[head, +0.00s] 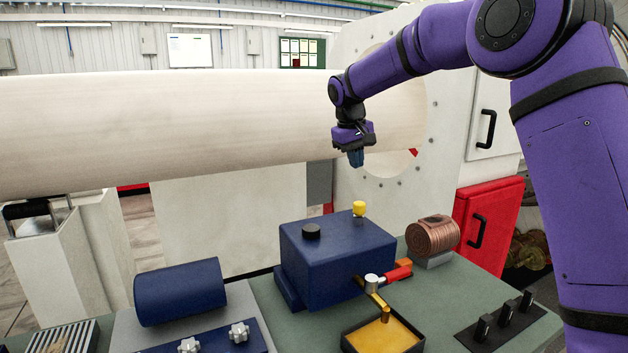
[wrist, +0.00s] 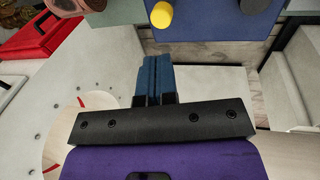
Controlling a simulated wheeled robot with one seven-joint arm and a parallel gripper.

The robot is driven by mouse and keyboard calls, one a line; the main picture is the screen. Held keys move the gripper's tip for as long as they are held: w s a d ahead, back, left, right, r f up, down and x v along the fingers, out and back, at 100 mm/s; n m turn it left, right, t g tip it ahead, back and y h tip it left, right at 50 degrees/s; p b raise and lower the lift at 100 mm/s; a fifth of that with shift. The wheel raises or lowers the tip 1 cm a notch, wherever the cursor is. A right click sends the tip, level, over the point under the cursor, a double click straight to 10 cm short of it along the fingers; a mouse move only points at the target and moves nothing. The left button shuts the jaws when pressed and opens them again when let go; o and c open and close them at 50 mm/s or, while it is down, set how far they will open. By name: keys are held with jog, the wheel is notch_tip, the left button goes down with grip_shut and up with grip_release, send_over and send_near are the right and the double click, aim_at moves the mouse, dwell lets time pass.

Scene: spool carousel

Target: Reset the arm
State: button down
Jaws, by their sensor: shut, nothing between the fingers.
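My purple arm reaches in from the right in the head view. My gripper (head: 356,158) hangs in the air, fingers down, in front of the large pale roller. In the wrist view its blue fingers (wrist: 156,78) are together with nothing between them. The gripper is above and behind the blue box (head: 338,255), clear of it. The blue box has a yellow knob (head: 359,209) and a black cap (head: 311,231) on top. The yellow knob also shows in the wrist view (wrist: 161,15), just beyond the fingertips.
The large pale roller (head: 180,130) spans the back. On the green bench are a blue cylinder (head: 178,291), a copper coil (head: 432,238), a yellow tray (head: 383,337) and a black switch panel (head: 502,320). A red cabinet (head: 487,222) stands at right.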

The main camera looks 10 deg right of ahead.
jog(key=s+d+r+t, duration=0.1)
jog(key=s+d+r, duration=0.15)
jog(key=s, duration=0.55)
jog(key=s+d+r+m+y, duration=0.1)
jog(key=s+d+r, duration=0.15)
jog(key=s, duration=0.45)
jog(key=s+d+r+t, duration=0.1)
jog(key=s+r, duration=0.3)
jog(key=s, duration=0.4)
jog(key=s+d+f+m+t, duration=0.1)
jog(key=s+f, duration=0.2)
jog(key=s, duration=0.8)
jog(key=s+d+f+m+t+y, duration=0.1)
jog(key=s+f, duration=0.3)
jog(key=s, duration=0.7)
jog(key=shift+s+d+f, duration=0.2)
jog(key=shift+d+f, duration=0.05)
jog(key=shift+d, duration=0.45)
